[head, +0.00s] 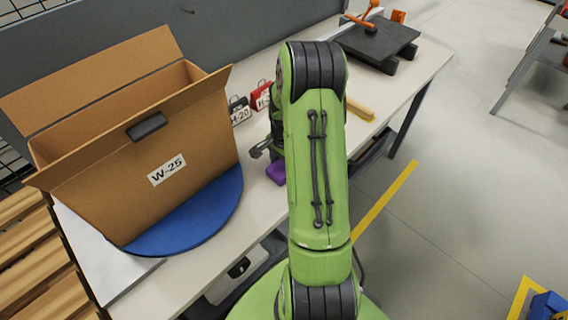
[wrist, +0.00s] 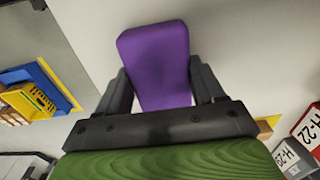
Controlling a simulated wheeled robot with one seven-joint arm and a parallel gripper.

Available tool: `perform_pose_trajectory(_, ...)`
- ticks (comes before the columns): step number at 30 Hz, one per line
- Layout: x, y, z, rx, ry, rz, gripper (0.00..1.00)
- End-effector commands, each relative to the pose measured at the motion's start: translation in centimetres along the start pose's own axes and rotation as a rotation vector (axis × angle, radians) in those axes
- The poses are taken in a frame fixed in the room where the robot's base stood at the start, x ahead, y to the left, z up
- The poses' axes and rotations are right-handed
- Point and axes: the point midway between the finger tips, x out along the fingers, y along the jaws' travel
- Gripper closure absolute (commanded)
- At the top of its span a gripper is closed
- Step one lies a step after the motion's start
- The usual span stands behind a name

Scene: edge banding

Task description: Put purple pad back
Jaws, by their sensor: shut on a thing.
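The purple pad (wrist: 157,62) is between the two dark fingers of my gripper (wrist: 160,88) in the wrist view, and the gripper is shut on it. In the head view a small part of the purple pad (head: 276,172) shows just left of my green arm, over the pale tabletop. My arm hides most of the gripper and the rest of the pad there. I cannot tell whether the pad touches the table.
A large open cardboard box (head: 190,140) marked W-25 stands on a blue round plate (head: 205,215) at the left. A dark platform (head: 378,42) with an orange handle is at the far end.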

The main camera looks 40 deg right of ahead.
Motion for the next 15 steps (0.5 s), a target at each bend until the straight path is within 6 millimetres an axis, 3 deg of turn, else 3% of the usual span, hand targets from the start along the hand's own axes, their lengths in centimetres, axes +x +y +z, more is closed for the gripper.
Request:
perform_pose_trajectory(1,0.34,0.0,0.01,0.0,0.0,0.0,0.56)
perform_pose_trajectory(2,0.3,0.0,0.01,0.0,0.0,0.0,0.29)
perform_pose_trajectory(6,0.23,0.02,0.01,0.0,-0.001,0.001,0.07)
perform_pose_trajectory(15,-0.01,0.01,0.01,0.0,0.0,0.0,0.06)
